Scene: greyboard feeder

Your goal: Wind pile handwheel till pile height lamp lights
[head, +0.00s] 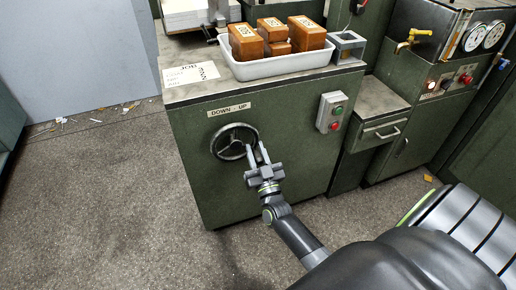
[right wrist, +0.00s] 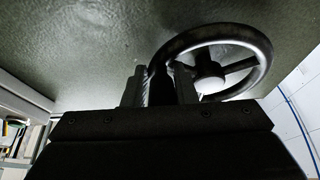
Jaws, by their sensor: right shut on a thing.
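The pile handwheel (head: 233,141) is a dark spoked wheel on the front of the green cabinet, below a "DOWN - UP" label (head: 229,109). My right gripper (head: 257,154) is at the wheel's lower right edge. Its fingers are shut on a dark part of the wheel; whether this is its handle or its rim I cannot tell. In the right wrist view, the fingers (right wrist: 160,86) stand beside the left side of the wheel (right wrist: 262,50), with the dark part between them. I cannot tell which lamp is the pile height lamp. My left gripper is out of view.
On the cabinet top are a white tray (head: 283,70) of brown blocks, a paper sign (head: 190,74) and a white stack (head: 195,12). A panel (head: 447,83) with lamps is at right. Floor at left is mostly clear.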

